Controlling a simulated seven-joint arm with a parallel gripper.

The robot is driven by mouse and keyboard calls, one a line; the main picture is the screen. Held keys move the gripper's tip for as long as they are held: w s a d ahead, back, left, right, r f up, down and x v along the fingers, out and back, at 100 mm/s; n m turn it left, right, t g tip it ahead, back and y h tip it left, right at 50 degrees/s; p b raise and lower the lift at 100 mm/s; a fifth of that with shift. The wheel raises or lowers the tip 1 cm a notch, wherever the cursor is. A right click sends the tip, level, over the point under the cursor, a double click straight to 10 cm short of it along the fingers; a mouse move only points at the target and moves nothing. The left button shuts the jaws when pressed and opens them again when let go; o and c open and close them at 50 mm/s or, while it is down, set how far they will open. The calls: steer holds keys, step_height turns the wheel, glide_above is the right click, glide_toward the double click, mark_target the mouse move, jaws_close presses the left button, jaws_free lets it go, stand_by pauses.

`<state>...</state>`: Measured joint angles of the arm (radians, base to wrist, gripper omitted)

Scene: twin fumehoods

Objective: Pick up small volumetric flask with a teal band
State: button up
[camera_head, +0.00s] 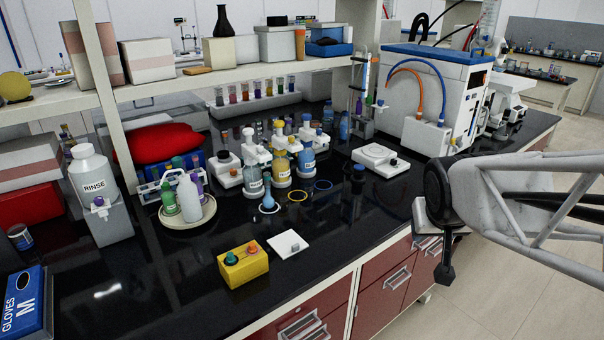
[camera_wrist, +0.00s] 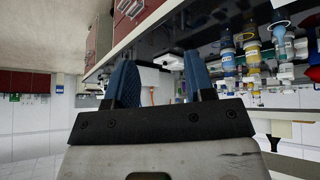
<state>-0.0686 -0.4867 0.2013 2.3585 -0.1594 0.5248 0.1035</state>
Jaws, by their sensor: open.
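A small flask with a narrow neck and a rounded, bluish-teal base (camera_head: 268,204) stands on the black bench, in front of the labelled bottles. It looks like the small volumetric flask; its band is too small to make out clearly. In the wrist view a narrow-necked vessel with teal colouring (camera_wrist: 280,38) shows at upper right, probably the same flask. My gripper (camera_head: 445,268) is at the right, beyond the bench's front edge and well apart from the flask. In the wrist view its blue-padded fingers (camera_wrist: 158,70) are spread with nothing between them.
Labelled bottles with blue (camera_head: 253,180) and yellow (camera_head: 282,168) contents stand close behind the flask. Yellow (camera_head: 297,196) and blue (camera_head: 323,185) rings lie to its right. A yellow block (camera_head: 243,268) and white plate (camera_head: 288,245) are in front. The bench's right front is largely clear.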

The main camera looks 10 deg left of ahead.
mark_target(269, 179)
steer(key=w+a+f+n+t+y, duration=0.1)
steer(key=w+a+n+t+y, duration=0.15)
steer(key=w+a, duration=0.75)
steer(key=w+a+f+n+t+y, duration=0.25)
steer(key=w+a, duration=0.25)
steer(key=w, duration=0.9)
steer(key=w+a+f+n+y, duration=0.1)
steer(key=w+a+f+y, duration=0.1)
steer(key=a, duration=0.5)
steer(key=w+a+f+n+y, duration=0.2)
steer(key=w+a+f+y, duration=0.1)
steer(key=a, duration=0.5)
steer(key=w+a+f+n+y, duration=0.1)
steer(key=w+a+f+y, duration=0.1)
steer(key=a+f+y, duration=0.2)
steer(key=shift+w+a+f+n+g+y, duration=0.15)
steer(key=shift+a+y, duration=0.05)
steer(key=shift+a, duration=0.35)
steer(key=shift+w+a+f+n+g+y, duration=0.1)
steer(key=shift+a+y, duration=0.1)
steer(key=shift+a, duration=0.4)
steer(key=shift+w+a+f+n+g+y, duration=0.15)
steer(key=shift+a+y, duration=0.05)
steer(key=shift+a, duration=0.35)
steer(key=shift+w+a, duration=0.1)
steer(key=shift+x, duration=2.35)
